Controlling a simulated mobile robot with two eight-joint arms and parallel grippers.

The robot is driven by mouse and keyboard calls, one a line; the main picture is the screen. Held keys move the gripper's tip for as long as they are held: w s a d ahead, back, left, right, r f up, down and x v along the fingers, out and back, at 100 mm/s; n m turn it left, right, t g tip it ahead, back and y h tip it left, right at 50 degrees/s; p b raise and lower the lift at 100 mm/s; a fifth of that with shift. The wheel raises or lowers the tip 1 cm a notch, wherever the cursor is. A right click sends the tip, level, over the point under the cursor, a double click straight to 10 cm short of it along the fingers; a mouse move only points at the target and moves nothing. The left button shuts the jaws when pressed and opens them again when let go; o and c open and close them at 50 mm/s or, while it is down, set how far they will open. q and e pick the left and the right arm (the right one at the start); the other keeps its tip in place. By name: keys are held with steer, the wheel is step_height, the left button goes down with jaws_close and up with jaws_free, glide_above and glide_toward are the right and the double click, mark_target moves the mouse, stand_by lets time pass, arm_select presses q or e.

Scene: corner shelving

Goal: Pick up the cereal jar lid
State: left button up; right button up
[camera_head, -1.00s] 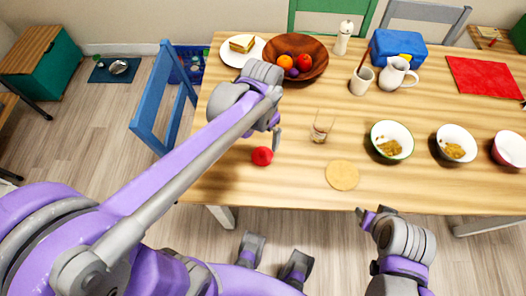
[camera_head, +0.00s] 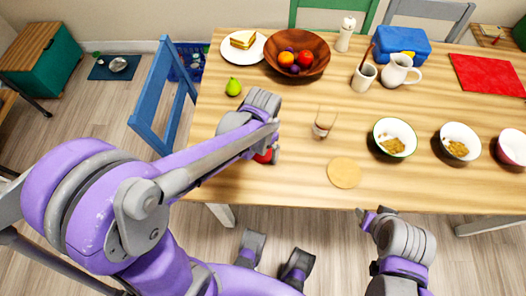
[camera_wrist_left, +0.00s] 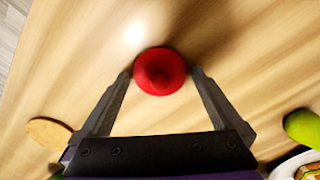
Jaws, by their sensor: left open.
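The red, round lid (camera_head: 264,157) with a knob lies on the table near its front-left edge, partly covered by my left gripper in the head view. My left gripper (camera_head: 272,150) is over it. In the left wrist view the lid (camera_wrist_left: 160,71) lies between the tips of the two open fingers (camera_wrist_left: 160,80), and no grip on it shows. A small clear jar (camera_head: 322,125) with something brown in it stands to the right of the lid. My right gripper (camera_head: 371,214) is by the front table edge; its finger gap is unclear.
A tan round mat (camera_head: 345,172) lies right of the lid. Bowls of cereal (camera_head: 394,139) stand to the right. A blue chair (camera_head: 165,98) is at the table's left side.

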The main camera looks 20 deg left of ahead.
arm_select(q)
steer(key=c, duration=1.1)
steer(key=shift+r, duration=0.1)
